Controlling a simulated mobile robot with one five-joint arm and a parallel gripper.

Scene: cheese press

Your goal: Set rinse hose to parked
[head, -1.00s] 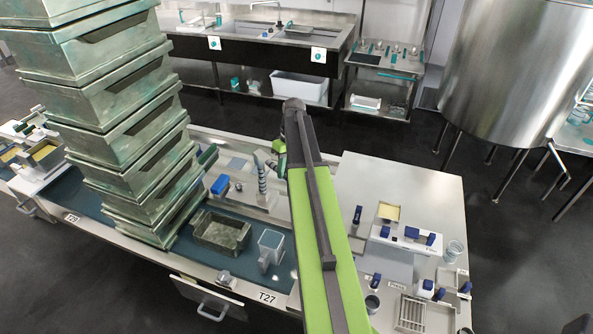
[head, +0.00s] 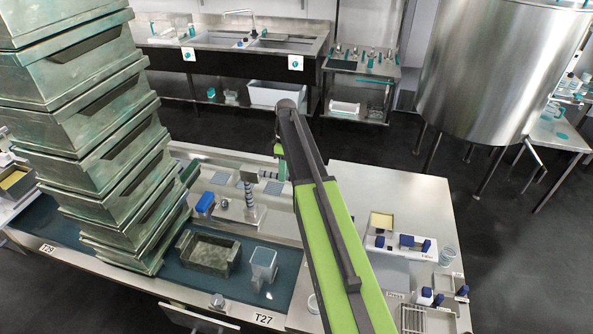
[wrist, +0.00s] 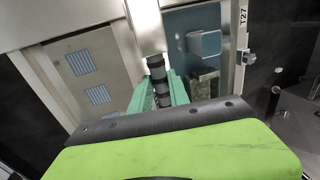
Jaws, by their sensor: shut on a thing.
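The rinse hose (head: 249,194) is a dark and grey banded piece on a pale base at the bench's middle. A banded part of it runs sideways to the right, towards my gripper (head: 281,167). In the wrist view, my gripper (wrist: 160,92) has its two green fingers on either side of the banded hose (wrist: 156,68) and is shut on it. My green arm hides the bench to the right of the hose in the head view. I cannot make out the hose's parked mark.
A tall stack of green-grey metal crates (head: 95,130) stands on the left. A metal bin (head: 208,254) and a pale blue container (head: 263,264) lie in front. A blue block (head: 205,202) is left of the hose. A sink bench (head: 235,42) stands behind.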

